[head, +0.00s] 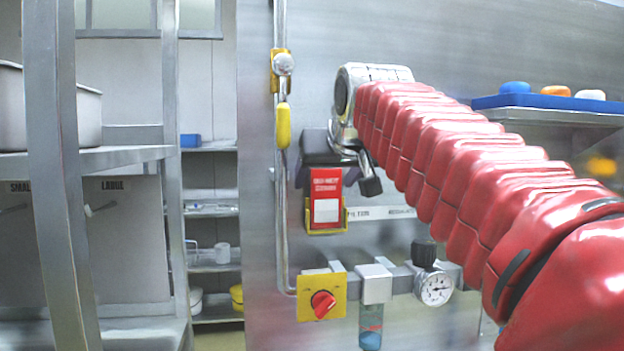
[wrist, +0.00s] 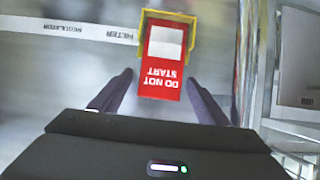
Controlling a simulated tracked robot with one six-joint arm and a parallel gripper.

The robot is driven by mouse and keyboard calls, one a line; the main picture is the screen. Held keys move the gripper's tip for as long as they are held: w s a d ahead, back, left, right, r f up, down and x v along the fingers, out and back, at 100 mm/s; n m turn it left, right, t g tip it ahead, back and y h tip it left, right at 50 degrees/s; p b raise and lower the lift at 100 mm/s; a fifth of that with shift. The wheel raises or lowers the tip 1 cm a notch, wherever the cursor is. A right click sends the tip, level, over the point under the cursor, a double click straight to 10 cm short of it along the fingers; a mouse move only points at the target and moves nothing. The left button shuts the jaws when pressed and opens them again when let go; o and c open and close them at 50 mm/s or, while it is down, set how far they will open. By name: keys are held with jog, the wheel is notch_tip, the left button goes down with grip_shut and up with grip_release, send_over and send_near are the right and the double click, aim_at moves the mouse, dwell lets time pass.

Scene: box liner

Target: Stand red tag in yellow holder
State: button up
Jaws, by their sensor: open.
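The red tag (head: 326,190), with white lettering and a white panel, stands upright in the yellow holder (head: 345,217) on the steel wall. In the wrist view, which is turned upside down, the tag (wrist: 160,83) reads "DO NOT START" and its panel end sits inside the yellow frame of the holder (wrist: 141,30). My gripper (wrist: 159,80) is open, one dark finger on each side of the tag's upper end, with a visible gap at both sides. In the head view my gripper (head: 331,176) is just above and around the tag's top, partly hiding it.
A yellow plate with a red knob (head: 322,303), a filter bowl (head: 371,325) and a gauge (head: 435,288) sit on a pipe below. A vertical pipe with a yellow lever (head: 283,125) runs left of the holder. A blue tray (head: 560,103) lies on the right shelf.

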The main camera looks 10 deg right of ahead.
jog(key=v, duration=1.3)
jog(key=shift+s, duration=0.35)
dwell(0.4)
jog(key=s+f+g, duration=0.2)
jog(key=s+f, duration=0.3)
jog(key=f, duration=1.1)
jog(key=s+f+g, duration=0.2)
jog(key=s+f, duration=0.4)
jog(key=f, duration=1)
jog(key=s+f+g, duration=0.2)
jog(key=s+f, duration=0.4)
jog(key=f, duration=0.9)
jog(key=shift+f+g, duration=0.3)
jog(key=shift+f, duration=0.1)
jog(key=shift+s+d, duration=0.1)
